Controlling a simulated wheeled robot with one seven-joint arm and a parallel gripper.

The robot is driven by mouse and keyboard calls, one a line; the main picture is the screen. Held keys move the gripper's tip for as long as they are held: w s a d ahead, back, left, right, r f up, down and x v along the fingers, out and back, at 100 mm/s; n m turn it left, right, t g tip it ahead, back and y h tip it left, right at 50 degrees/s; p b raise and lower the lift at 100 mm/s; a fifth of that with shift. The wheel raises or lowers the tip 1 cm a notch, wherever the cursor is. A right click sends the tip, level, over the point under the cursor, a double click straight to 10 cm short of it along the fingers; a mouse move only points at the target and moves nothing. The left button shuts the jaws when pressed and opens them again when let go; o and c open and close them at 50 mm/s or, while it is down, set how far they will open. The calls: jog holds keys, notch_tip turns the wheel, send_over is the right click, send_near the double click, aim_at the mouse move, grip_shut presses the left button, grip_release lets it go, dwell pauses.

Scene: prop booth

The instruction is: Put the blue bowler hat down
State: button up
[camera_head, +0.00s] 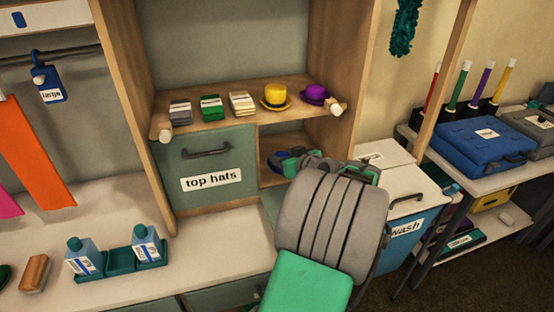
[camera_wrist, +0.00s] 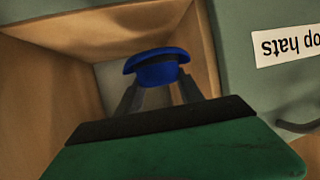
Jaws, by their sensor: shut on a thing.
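The blue bowler hat (camera_wrist: 157,62) has a rounded crown and a dark band, and sits between my two fingertips in the wrist view. My gripper (camera_wrist: 158,86) is shut on it. The hat is inside or at the mouth of the open wooden compartment (camera_wrist: 205,50) beside the "top hats" drawer. In the head view, the hat (camera_head: 280,158) shows as a small blue patch in that compartment, partly hidden by my gripper (camera_head: 290,160). I cannot tell whether the hat touches the compartment floor.
The "top hats" drawer (camera_head: 207,165) is left of the compartment. The shelf above holds a yellow hat (camera_head: 275,95), a purple hat (camera_head: 314,93) and several small stacks. A blue "wash" bin (camera_head: 402,245) stands to the right. Bottles (camera_head: 84,257) stand on the counter at left.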

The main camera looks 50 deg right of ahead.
jog(key=w+d, duration=0.3)
jog(key=w, duration=0.2)
jog(key=f, duration=0.2)
jog(key=f+p, duration=0.1)
jog(key=f, duration=0.1)
jog(key=f+p, duration=0.1)
jog(key=f, duration=0.2)
jog(key=shift+w, duration=0.25)
jog(key=o, duration=1.4)
jog(key=shift+c, duration=0.2)
jog(key=shift+s, duration=0.1)
jog(key=b+v, duration=0.1)
jog(key=v, duration=1)
jog(key=shift+s+r, duration=0.2)
jog(key=shift+s, duration=0.15)
